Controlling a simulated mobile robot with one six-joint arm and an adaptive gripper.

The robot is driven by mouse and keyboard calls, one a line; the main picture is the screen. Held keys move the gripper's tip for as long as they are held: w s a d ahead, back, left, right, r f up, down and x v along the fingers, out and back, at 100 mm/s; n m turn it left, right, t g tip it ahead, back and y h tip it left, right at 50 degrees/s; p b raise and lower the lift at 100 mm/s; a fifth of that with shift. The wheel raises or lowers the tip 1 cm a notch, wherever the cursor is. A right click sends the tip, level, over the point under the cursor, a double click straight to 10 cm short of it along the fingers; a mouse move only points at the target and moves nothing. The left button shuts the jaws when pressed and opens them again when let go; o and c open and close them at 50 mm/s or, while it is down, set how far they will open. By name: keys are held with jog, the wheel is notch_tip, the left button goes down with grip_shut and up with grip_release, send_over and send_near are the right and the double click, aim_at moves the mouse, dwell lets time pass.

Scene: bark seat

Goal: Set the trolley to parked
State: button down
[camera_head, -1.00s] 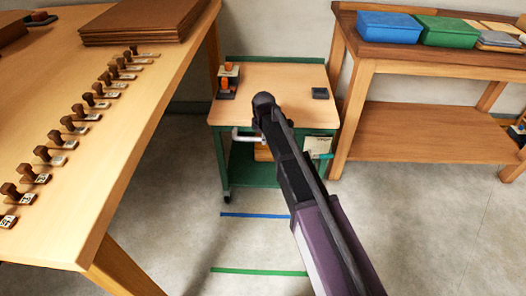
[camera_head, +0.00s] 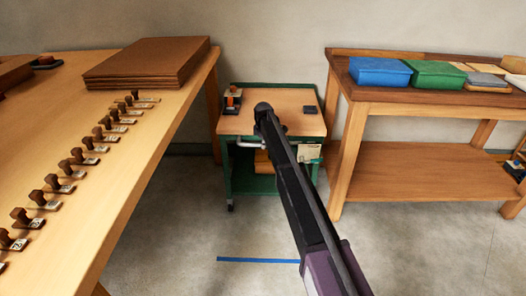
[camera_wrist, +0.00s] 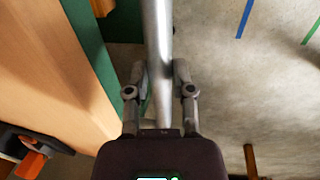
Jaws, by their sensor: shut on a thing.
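The trolley (camera_head: 285,122) has a green frame, a light wooden top and castors. It stands between two benches near the back wall. A grey bar handle (camera_head: 248,144) runs along its front. My gripper (camera_wrist: 162,75) is shut on this handle, which also shows in the wrist view (camera_wrist: 157,25), running between the two fingers. In the head view my arm hides part of the trolley's front and handle. A blue floor line (camera_head: 255,260) lies in front of the trolley, with bare floor between.
A long wooden bench (camera_head: 110,150) with several stamps stands left. Another bench (camera_head: 395,156) with a blue box (camera_head: 380,71) and a green box (camera_head: 437,74) stands right. An orange-and-black item (camera_head: 232,100) sits on the trolley top. The floor in front is clear.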

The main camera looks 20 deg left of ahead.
jog(key=shift+w+a, duration=0.2)
jog(key=shift+w, duration=0.4)
jog(key=shift+c, duration=2.4)
grip_release()
jog(key=shift+a, duration=0.1)
jog(key=shift+s, duration=0.2)
jog(key=s+d, duration=0.3)
jog(key=s, duration=1.2)
jog(key=s+d, duration=0.4)
jog(key=s, duration=1.1)
jog(key=shift+d, duration=0.3)
